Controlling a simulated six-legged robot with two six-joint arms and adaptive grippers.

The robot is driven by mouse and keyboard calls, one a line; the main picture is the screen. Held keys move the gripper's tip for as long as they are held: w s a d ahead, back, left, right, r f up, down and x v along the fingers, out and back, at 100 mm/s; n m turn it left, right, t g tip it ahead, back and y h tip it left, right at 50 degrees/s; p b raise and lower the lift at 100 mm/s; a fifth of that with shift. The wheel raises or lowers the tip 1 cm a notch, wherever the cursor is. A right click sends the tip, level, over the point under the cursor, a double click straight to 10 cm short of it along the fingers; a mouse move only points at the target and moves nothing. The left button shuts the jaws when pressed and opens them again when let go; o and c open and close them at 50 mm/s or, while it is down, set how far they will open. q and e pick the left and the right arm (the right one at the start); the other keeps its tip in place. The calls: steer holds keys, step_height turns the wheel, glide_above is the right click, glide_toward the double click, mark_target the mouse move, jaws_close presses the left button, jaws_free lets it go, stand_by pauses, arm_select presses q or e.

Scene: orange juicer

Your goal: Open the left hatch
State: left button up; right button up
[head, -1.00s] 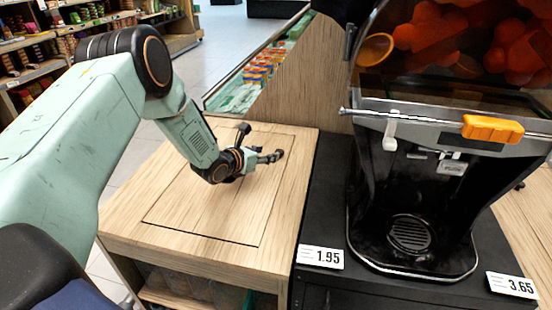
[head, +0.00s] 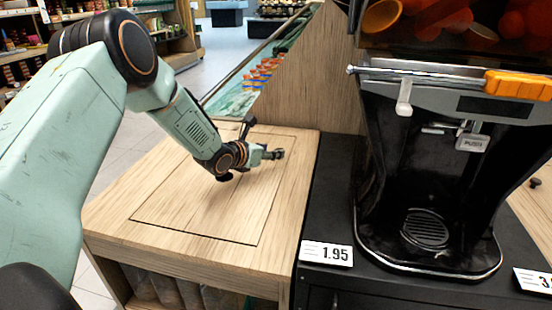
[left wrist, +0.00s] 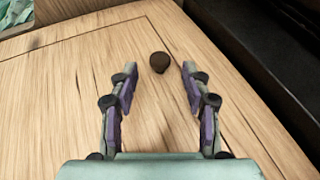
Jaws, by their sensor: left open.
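The left hatch (head: 190,211) is a square wooden panel, marked by a thin dark outline, in the counter top left of the juicer. It lies flat and closed. My left gripper (head: 270,153) is over the hatch's far right part in the head view. In the left wrist view, my gripper (left wrist: 156,84) is open, with its two fingers apart. A small dark round knob (left wrist: 159,62) stands just beyond and between the fingertips, near the hatch's corner. Nothing is between the fingers. I cannot tell how high the fingers are above the wood. My right gripper is not in view.
The black juicer (head: 430,180) with an orange handle (head: 518,85) stands on a black counter to the right. A wooden partition (head: 312,75) rises behind the hatch. A price tag (head: 326,253) reads 1.95. Shelves are at the back left.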

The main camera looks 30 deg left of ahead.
mark_target(276, 160)
arm_select(q)
steer(key=shift+w+f+b, duration=0.35)
steer(key=shift+w+b, duration=0.2)
steer(key=shift+b, duration=0.55)
steer(key=shift+b+x, duration=0.4)
steer(key=shift+x, duration=0.9)
steer(key=shift+r, duration=0.1)
steer(key=shift+d, duration=0.1)
steer(key=shift+c, duration=0.2)
jaws_close()
